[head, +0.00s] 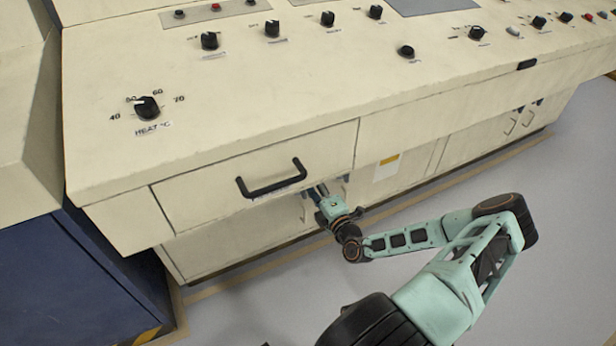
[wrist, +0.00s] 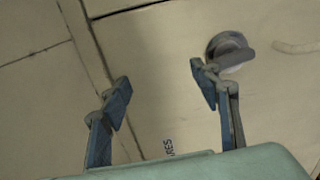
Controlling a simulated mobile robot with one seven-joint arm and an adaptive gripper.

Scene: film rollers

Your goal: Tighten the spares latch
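The spares latch (wrist: 231,52) is a round grey knob with a raised grip on the cream cabinet front. It shows in the wrist view, right of centre near the top. A label ending in "RES" (wrist: 168,147) is partly hidden by my gripper. My gripper (wrist: 163,86) is open, with nothing between its blue fingertips. The right fingertip overlaps the latch's lower left edge in the picture; I cannot tell if they touch. In the head view my gripper (head: 322,190) is at the cabinet front under the drawer, and the latch cannot be made out there.
A drawer with a black handle (head: 272,180) juts just above and left of my gripper. The cream console top (head: 250,90) with several black knobs overhangs the cabinet. A pale pull handle (wrist: 296,47) is right of the latch. Grey floor (head: 270,310) lies clear in front.

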